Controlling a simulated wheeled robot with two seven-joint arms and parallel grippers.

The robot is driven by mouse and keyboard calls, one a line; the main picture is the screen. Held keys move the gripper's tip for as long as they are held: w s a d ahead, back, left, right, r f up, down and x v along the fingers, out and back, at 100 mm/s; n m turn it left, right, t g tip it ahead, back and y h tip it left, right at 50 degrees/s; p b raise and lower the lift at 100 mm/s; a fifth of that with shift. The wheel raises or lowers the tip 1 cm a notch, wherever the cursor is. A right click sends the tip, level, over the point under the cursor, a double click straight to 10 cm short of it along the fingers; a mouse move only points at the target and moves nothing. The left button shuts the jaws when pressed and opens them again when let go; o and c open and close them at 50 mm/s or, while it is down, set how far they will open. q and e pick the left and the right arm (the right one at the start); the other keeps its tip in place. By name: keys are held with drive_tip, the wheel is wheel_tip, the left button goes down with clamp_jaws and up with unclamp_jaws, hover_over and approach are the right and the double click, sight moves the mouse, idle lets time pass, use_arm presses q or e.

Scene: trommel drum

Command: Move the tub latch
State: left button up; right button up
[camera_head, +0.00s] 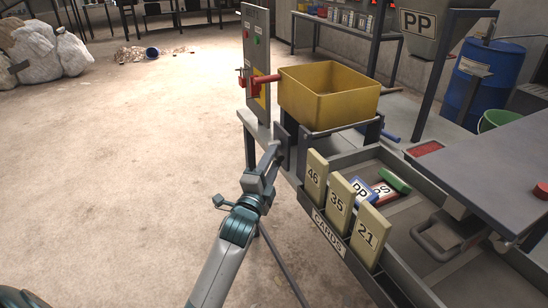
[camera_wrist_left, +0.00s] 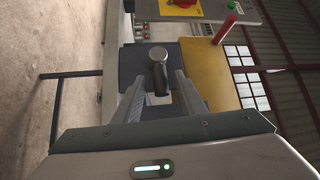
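The yellow tub (camera_head: 325,97) sits on a dark frame beside the upright grey control panel (camera_head: 257,65); it also shows in the left wrist view (camera_wrist_left: 205,75). A grey round-ended lever with a dark handle (camera_wrist_left: 158,72), which looks like the tub latch, stands in front of a dark plate below the tub. My left gripper (camera_head: 273,155) is at the near left corner of the tub stand. In the left wrist view its fingers (camera_wrist_left: 158,92) are apart on either side of the lever, with gaps visible; contact is unclear. The latch is hard to make out in the head view. My right gripper is out of view.
A tray holds upright cards (camera_head: 340,203) just right of my left gripper. A grey tabletop (camera_head: 490,165) and a blue barrel (camera_head: 484,80) stand at right. The floor at left is open.

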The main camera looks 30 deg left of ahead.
use_arm(q)
drive_tip(key=shift+w+a+r, duration=0.1)
drive_tip(key=shift+w, duration=0.6)
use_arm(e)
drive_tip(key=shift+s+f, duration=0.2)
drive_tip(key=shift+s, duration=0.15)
use_arm(q)
clamp_jaws()
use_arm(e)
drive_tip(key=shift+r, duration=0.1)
